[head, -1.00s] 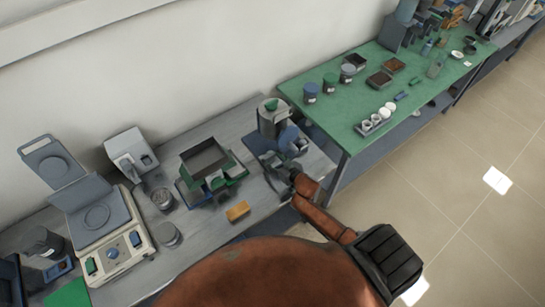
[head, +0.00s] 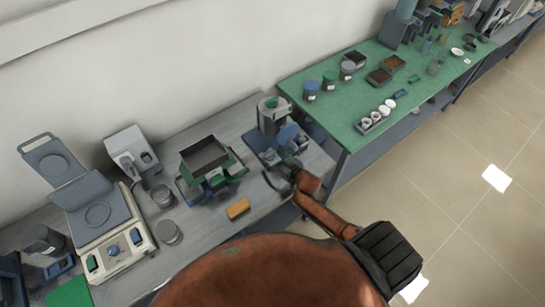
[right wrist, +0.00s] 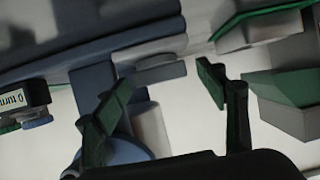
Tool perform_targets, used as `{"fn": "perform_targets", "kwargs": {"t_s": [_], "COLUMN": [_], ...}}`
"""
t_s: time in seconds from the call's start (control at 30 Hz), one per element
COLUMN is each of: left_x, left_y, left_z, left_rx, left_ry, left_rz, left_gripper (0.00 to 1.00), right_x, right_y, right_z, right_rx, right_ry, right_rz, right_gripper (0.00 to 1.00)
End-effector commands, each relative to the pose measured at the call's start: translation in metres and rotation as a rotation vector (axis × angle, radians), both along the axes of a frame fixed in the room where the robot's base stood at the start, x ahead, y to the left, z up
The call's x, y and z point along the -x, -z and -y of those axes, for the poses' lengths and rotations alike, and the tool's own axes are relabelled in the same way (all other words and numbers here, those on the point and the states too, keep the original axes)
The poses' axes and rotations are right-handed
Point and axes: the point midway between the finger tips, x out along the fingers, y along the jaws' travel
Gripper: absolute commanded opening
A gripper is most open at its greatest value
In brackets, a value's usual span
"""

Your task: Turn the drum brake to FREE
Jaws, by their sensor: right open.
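The drum device stands at the right end of the grey bench, a grey upright cylinder (head: 273,114) with a green piece on top and a blue round part (head: 288,133) on its near side. I cannot tell which part is the brake or how it is set. My right gripper (head: 280,176) is at the device's near side, partly hidden by its own arm. In the right wrist view the open fingers (right wrist: 158,104) have green pads, with a pale cylindrical part (right wrist: 150,130) in line between them. I cannot tell whether they touch it. My left gripper is out of view.
A counter label (right wrist: 12,100) shows at the left of the right wrist view. A green table (head: 345,115) with several jars and dishes adjoins at right.

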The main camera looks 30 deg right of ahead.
Motion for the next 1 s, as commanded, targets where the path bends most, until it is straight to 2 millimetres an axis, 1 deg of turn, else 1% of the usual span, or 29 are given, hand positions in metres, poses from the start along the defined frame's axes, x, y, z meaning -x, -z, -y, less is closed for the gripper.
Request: {"fn": "perform_targets", "kwargs": {"t_s": [0.13, 0.4, 0.53, 0.7, 1.0], "left_x": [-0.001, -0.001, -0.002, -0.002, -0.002], "left_y": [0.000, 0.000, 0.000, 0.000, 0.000], "left_z": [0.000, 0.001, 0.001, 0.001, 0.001], "left_rx": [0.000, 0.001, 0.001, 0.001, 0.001], "left_ry": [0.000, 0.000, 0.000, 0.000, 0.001], "left_rz": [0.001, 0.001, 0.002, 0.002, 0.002], "left_gripper": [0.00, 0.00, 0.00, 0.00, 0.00], "right_x": [0.012, 0.049, 0.063, 0.072, 0.073], "right_y": [-0.004, -0.020, -0.025, -0.029, -0.030], "right_z": [0.002, 0.004, 0.006, 0.006, 0.007], "right_rx": [0.000, 0.001, 0.001, 0.001, 0.000], "right_ry": [0.001, -0.001, -0.001, -0.001, -0.001], "right_rz": [0.000, -0.001, -0.001, -0.001, 0.000], "right_gripper": [0.67, 0.67, 0.67, 0.67, 0.67]}}
